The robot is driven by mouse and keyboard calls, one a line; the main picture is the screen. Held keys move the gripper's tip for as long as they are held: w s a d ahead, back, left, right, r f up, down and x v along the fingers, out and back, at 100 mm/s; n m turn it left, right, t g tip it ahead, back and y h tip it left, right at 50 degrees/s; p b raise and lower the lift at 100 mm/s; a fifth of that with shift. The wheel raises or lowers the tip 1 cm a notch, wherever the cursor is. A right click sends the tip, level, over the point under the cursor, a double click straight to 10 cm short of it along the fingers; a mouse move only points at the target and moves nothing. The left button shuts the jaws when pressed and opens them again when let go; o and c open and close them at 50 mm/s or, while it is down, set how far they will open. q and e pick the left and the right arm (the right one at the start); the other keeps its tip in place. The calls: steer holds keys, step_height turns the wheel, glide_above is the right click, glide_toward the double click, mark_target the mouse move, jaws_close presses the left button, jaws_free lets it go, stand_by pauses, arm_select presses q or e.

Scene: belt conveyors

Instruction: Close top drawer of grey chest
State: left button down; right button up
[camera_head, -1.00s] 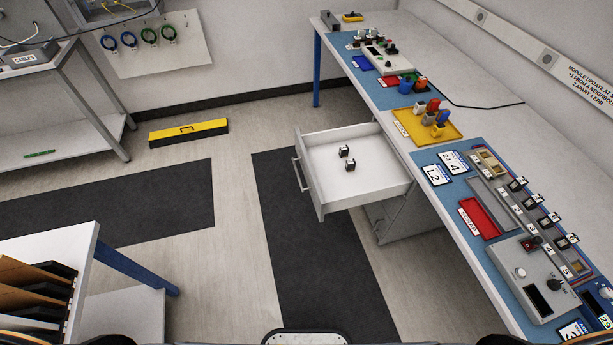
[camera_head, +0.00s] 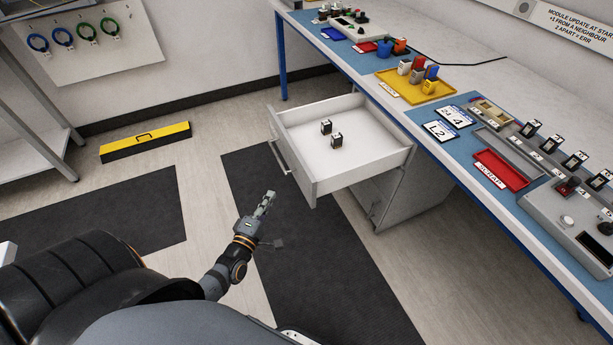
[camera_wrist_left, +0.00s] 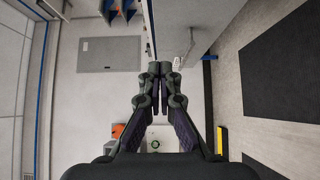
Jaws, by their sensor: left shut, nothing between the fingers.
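The grey chest (camera_head: 395,195) stands under the workbench. Its top drawer (camera_head: 340,178) is pulled far out to the left, and two small black blocks (camera_head: 331,134) lie inside it. A bar handle (camera_head: 277,150) runs along the drawer front. My left gripper (camera_head: 268,198) is in front of the drawer, lower left of it in the head view, and apart from it. Its fingers are shut and empty; in the left wrist view the fingertips (camera_wrist_left: 160,68) meet. My right gripper is in no view.
The workbench (camera_head: 470,75) above carries a yellow tray (camera_head: 405,92), a red tray (camera_head: 500,170) and control boxes. Dark mats (camera_head: 300,240) cover the open floor before the drawer.

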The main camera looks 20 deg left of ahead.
arm_select(q)
steer(key=w, duration=0.2)
glide_toward(299, 163)
steer(key=w+a, duration=0.3)
steer(key=shift+w+d+b, duration=0.2)
steer(key=shift+w+d, duration=0.2)
steer(key=shift+w, duration=0.2)
steer(key=shift+w+d+b, duration=0.15)
steer(key=shift+w+d, duration=0.2)
steer(key=shift+w, duration=0.3)
steer(key=shift+w+d, duration=0.25)
steer(key=shift+d, duration=0.05)
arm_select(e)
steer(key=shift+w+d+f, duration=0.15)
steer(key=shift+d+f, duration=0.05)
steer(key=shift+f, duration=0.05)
arm_select(q)
steer(key=shift+w, duration=0.1)
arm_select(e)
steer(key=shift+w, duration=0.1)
